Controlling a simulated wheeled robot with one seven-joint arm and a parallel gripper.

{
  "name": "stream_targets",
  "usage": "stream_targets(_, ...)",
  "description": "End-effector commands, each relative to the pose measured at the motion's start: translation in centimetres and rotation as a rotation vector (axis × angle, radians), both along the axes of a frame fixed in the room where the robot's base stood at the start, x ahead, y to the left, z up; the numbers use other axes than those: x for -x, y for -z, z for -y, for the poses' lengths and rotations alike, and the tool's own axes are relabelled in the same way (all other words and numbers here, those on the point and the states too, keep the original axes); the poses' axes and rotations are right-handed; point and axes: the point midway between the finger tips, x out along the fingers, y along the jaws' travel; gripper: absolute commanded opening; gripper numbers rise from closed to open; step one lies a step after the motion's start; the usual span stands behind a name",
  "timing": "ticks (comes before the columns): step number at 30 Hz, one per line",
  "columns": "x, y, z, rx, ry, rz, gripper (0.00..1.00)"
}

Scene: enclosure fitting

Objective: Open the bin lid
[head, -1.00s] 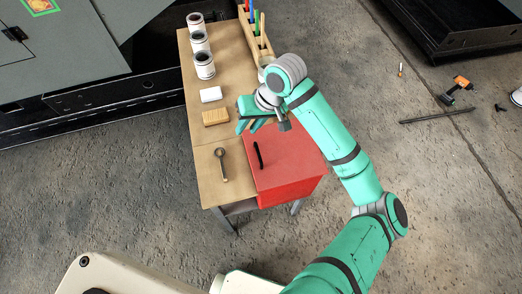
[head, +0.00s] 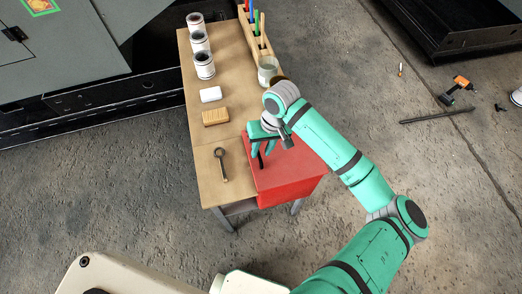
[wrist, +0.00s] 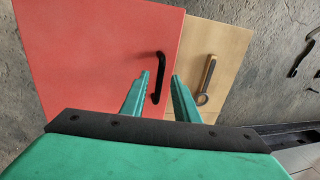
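The red bin (head: 292,190) is set into the right front of the workbench, and its flat red lid (head: 295,165) lies down on it. A black bar handle (head: 261,161) stands near the lid's left edge; it also shows in the wrist view (wrist: 157,70). My gripper (head: 262,152) is over the lid by the handle and partly covers it in the head view. In the wrist view my gripper (wrist: 160,76) is open and empty, and the handle appears between its two fingertips. I cannot tell how far above the handle they are.
A wrench-like tool (head: 221,165) lies left of the lid. A wooden brush (head: 215,117), a white block (head: 210,94), several cans (head: 204,65) and a glass jar (head: 268,72) stand farther back. Floor right of the bench is clear nearby.

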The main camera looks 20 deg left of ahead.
Motion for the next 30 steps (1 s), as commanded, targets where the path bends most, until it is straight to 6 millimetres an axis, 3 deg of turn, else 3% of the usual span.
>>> stream_targets(13, 0.16, 1.19, -0.22, -0.001, -0.001, 0.0, 0.28)
stream_targets(14, 0.16, 1.19, -0.21, -0.001, -0.001, 0.0, 0.26)
stream_targets(17, 0.16, 1.18, -0.21, -0.001, -0.001, 0.0, 0.02)
stream_targets(18, 0.16, 1.17, -0.21, -0.001, -0.001, 0.0, 0.0)
stream_targets(30, 0.23, 0.47, -0.89, -0.029, -0.017, -0.017, 0.0)
